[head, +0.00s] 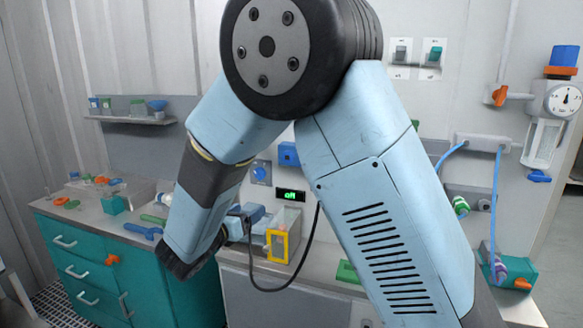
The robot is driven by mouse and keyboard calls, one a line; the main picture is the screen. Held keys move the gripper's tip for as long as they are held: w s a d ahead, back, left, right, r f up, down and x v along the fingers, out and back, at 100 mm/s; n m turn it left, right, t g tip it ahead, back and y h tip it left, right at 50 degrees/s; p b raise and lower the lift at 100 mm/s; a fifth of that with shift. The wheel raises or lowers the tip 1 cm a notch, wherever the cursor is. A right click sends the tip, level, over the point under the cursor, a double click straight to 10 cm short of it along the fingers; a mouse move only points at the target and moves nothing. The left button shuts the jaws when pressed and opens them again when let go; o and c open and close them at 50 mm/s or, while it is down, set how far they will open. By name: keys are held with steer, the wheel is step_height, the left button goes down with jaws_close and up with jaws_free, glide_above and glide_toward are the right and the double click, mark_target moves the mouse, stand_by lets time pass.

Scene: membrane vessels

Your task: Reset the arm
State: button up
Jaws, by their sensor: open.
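My arm, in pale blue and dark grey, fills the middle of the head view. It bends at a large dark joint at the top, and its forearm slopes down to the left. My gripper (181,262) is the dark end low at the left, in front of the teal drawer cabinet (84,268). It is open, though its fingers are hard to make out from this side. I see nothing held in it. It looks apart from the bench, but the depth is hard to judge.
Small coloured parts and clear trays lie on the left worktop (90,212). A yellow-framed vessel (277,243) stands behind my arm, near a black cable. A small shelf (130,119) hangs at left.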

steer(key=s+d+r+m+g, duration=0.2)
steer(key=d+m+g, duration=0.25)
steer(key=d, duration=0.45)
steer(key=s+d+r+m+g+h, duration=0.1)
steer(key=s+d+r+m+g, duration=0.15)
steer(key=d+m, duration=0.5)
steer(key=s+d+r+m+g, duration=0.2)
steer(key=d+m+g, duration=0.15)
steer(key=d, duration=0.75)
steer(key=s+d+r+m+y, duration=0.2)
steer(key=s+d+m+y, duration=0.2)
steer(key=s+m, duration=0.4)
steer(key=s+d+r+m+y, duration=0.2)
steer(key=s+d+m+y, duration=0.1)
steer(key=s+m, duration=0.6)
steer(key=shift+s+d+r+t+y, duration=0.15)
steer(key=shift+d+r+t+y, duration=0.25)
steer(key=shift+y, duration=0.4)
steer(key=shift+c, duration=0.2)
